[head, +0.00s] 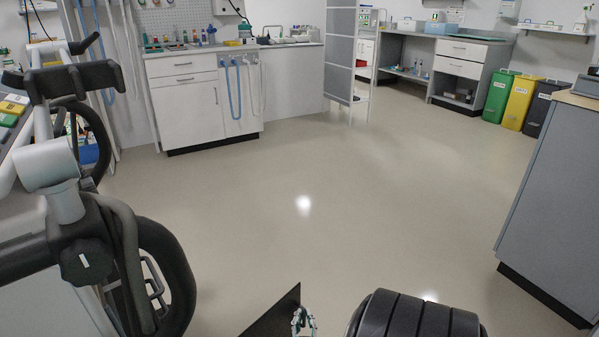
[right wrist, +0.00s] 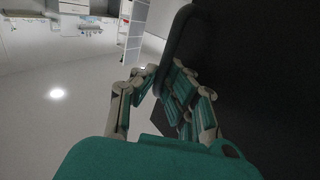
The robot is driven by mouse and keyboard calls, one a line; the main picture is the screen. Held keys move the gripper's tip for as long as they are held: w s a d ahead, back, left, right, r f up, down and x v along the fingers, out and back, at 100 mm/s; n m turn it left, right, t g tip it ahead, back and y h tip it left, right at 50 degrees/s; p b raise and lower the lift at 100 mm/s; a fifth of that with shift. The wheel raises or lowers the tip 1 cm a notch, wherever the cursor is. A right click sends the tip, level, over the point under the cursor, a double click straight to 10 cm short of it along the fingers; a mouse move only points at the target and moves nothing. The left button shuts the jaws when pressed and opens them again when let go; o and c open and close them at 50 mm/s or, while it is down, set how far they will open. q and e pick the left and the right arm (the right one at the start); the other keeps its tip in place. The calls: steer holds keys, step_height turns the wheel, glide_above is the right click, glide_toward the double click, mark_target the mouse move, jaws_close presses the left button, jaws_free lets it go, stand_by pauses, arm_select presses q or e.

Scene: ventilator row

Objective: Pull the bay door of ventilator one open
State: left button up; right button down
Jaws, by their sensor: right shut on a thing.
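My right gripper (head: 303,322) shows at the bottom edge of the head view, beside a flat dark panel (head: 270,317) that is mostly cut off by the frame. In the right wrist view my right gripper (right wrist: 158,80) has its green and beige fingers closed around a dark curved bar handle (right wrist: 180,35). The handle stands out from a large, near-black surface (right wrist: 270,80) that fills the right side, likely the bay door. How far the door is open I cannot tell. The ventilator's front and any label are not in view. My left gripper is not in view.
Wheeled equipment with white tubes and black wheels (head: 165,265) stands close on the left. A grey cabinet (head: 555,200) stands on the right. A white counter (head: 190,105) and green, yellow and black bins (head: 519,103) are at the back. The middle floor is clear.

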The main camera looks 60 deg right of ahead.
steer(key=shift+a, duration=0.15)
steer(key=c, duration=1.7)
jaws_free()
